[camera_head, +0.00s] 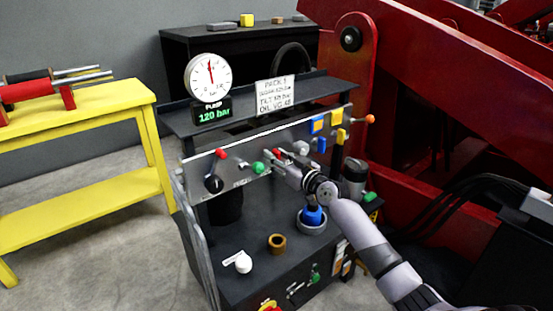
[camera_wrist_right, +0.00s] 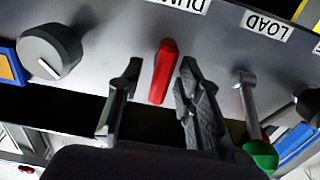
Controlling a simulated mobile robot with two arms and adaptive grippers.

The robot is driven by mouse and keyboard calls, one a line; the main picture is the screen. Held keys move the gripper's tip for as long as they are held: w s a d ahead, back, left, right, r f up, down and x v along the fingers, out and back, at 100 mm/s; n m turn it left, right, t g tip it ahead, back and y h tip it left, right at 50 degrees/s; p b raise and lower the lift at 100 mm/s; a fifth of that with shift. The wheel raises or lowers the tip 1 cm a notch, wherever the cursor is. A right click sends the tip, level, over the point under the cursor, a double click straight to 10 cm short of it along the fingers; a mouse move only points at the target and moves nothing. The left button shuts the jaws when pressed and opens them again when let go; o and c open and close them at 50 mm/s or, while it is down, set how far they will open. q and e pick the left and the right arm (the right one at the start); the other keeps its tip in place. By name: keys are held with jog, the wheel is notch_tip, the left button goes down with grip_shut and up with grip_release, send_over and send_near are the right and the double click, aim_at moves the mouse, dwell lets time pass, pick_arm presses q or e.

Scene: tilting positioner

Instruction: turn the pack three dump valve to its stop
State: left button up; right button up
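The pack three dump valve shows in the right wrist view as a red handle (camera_wrist_right: 163,70) on a grey panel, below a partly cut-off, upside-down label. My right gripper (camera_wrist_right: 157,95) is open, with one finger on each side of the red handle. A gap shows on both sides, so the fingers look apart from it. In the head view my right gripper (camera_head: 281,163) is at the panel front and hides most of the handle. My left gripper is in neither view.
In the wrist view, a lever with a green knob (camera_wrist_right: 261,155) under the LOAD label stands close to the right finger. A grey round knob (camera_wrist_right: 50,52) is left. The pump gauge (camera_head: 208,77) sits above a 120 bar display (camera_head: 211,112).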

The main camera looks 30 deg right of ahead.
jog(key=shift+w, duration=0.25)
jog(key=shift+c, duration=0.6)
grip_shut()
